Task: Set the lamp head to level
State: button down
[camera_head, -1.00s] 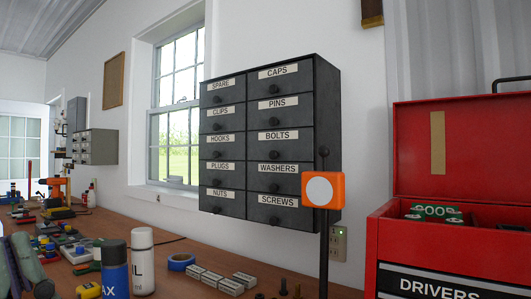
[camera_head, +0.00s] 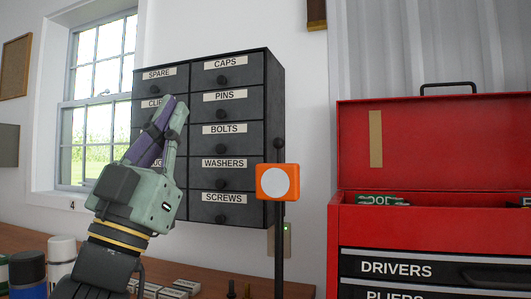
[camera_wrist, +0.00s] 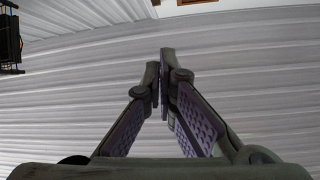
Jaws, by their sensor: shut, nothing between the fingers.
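The lamp head (camera_head: 277,182) is an orange box with a round pale face, mounted on a thin dark upright post (camera_head: 279,250). It faces the camera and looks about level, with at most a slight tilt. My gripper (camera_head: 176,103) is to the left of the lamp head, pointing up, in front of the drawer cabinet. It is shut and empty, apart from the lamp. In the wrist view my gripper (camera_wrist: 163,75) shows its two fingers together against the ceiling. The lamp is not in the wrist view.
A dark labelled drawer cabinet (camera_head: 235,110) hangs on the wall behind my gripper. An open red toolbox (camera_head: 400,225) stands close on the lamp's right. Bottles (camera_head: 62,258) and small boxes (camera_head: 180,288) are on the wooden bench (camera_head: 25,240). A window (camera_head: 98,100) is at left.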

jog(key=w+d+f+n+g+y, duration=0.1)
jog(key=w+d+f+n+g, duration=0.15)
jog(key=w, duration=0.45)
jog(key=w+d+f+n+g+y, duration=0.1)
jog(key=w+d+f+g, duration=0.1)
jog(key=w+d+f, duration=0.3)
notch_tip(320, 180, up, 7)
jog(key=p, duration=0.4)
send_over(278, 168)
jog(key=s+a, duration=0.2)
jog(key=shift+f, duration=0.2)
jog(key=shift+w, duration=0.1)
